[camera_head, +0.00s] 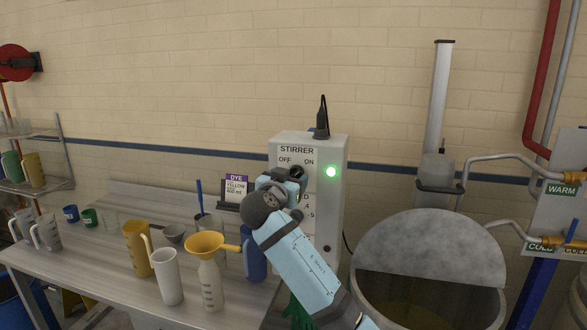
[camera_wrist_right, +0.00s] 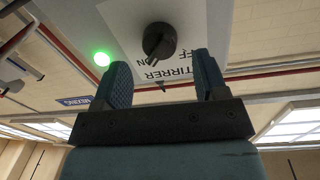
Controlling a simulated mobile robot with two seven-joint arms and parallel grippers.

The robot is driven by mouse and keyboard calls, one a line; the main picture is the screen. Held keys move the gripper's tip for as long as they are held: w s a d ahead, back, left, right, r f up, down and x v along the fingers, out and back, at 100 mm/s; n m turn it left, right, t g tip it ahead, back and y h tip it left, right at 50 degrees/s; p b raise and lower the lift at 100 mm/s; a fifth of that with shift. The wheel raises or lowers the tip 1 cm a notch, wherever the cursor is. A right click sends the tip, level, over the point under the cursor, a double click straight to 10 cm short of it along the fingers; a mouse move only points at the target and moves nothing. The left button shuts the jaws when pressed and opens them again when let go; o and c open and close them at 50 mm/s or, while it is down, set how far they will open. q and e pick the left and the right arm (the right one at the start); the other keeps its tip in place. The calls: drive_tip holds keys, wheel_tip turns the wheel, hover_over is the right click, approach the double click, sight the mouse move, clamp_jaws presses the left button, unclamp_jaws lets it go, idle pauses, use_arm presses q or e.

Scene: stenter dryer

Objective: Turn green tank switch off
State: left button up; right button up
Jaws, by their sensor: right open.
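The grey stirrer control box (camera_head: 329,205) stands at the back of the table, marked STIRRER, OFF and ON. Its green lamp (camera_head: 331,172) is lit; the lamp also shows in the right wrist view (camera_wrist_right: 102,58). The black rotary switch (camera_wrist_right: 160,41) sits on the panel near the ON lettering; its pointer seems turned toward ON. My right gripper (camera_wrist_right: 164,72) is open, with its two blue fingers pointing at the panel and the switch in line with the gap between them. In the head view my right gripper (camera_head: 291,178) hides part of the panel. My left gripper is not in view.
On the table, a yellow funnel (camera_head: 205,243) sits in a bottle left of my arm, beside a white jug (camera_head: 167,276), a yellow jug (camera_head: 138,248) and a blue bottle (camera_head: 256,262). A large metal tank (camera_head: 430,250) stands to the right.

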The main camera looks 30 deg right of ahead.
sight(293, 175)
drive_tip(key=shift+p+x, duration=0.3)
drive_tip(key=shift+x, duration=0.9)
drive_tip(key=shift+w+d, duration=0.3)
drive_tip(key=shift+d, duration=0.1)
drive_tip(key=c, duration=0.9)
